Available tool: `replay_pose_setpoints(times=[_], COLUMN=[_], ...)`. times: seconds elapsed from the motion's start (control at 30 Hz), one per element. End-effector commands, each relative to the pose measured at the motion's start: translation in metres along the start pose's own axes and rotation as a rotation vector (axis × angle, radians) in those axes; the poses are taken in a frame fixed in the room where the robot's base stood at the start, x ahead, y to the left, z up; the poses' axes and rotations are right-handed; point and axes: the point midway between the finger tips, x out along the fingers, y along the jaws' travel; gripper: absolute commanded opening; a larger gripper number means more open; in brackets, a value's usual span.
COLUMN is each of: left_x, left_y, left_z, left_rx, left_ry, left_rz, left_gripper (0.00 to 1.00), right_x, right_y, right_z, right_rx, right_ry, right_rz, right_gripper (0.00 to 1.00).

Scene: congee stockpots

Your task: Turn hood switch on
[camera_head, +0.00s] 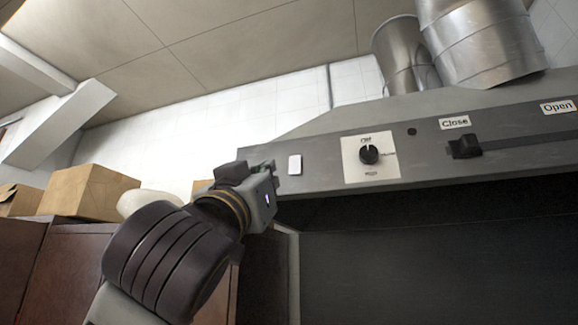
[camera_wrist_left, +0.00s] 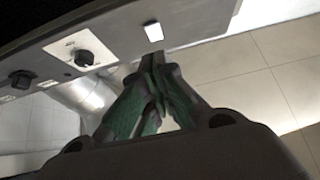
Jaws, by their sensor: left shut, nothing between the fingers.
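The range hood (camera_head: 330,187) has a grey front panel. A small white rocker switch (camera_head: 295,164) sits near the panel's left end, and it also shows in the left wrist view (camera_wrist_left: 154,32). A black rotary knob (camera_head: 369,154) on a pale plate is to its right. My left gripper (camera_head: 270,167) is shut and empty, just left of the white switch in the head view. In the left wrist view its green-padded fingers (camera_wrist_left: 158,85) point toward the switch, with a small gap seeming to remain. My right gripper is not in view.
Metal ducts (camera_head: 480,40) rise above the hood. Cardboard boxes (camera_head: 90,190) stand on brown cabinets at the left. The space below the hood is dark.

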Motion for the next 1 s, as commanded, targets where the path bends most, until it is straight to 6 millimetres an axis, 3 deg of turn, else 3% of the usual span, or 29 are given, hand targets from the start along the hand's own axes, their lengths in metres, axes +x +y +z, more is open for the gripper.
replay_pose_setpoints(times=[0.2, 0.63, 1.0], left_x=[-0.006, -0.004, 0.022], left_y=[0.005, 0.005, 0.005], left_z=[-0.013, -0.013, -0.015], left_rx=[0.001, 0.001, 0.001], left_ry=[0.021, 0.021, 0.020], left_rz=[0.007, 0.007, 0.007], left_gripper=[0.00, 0.00, 0.00], right_x=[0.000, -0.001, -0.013], right_y=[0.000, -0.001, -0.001], right_z=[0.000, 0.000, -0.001], right_rx=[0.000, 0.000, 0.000], right_ry=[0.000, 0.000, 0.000], right_rz=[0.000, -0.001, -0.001], right_gripper=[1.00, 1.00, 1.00])
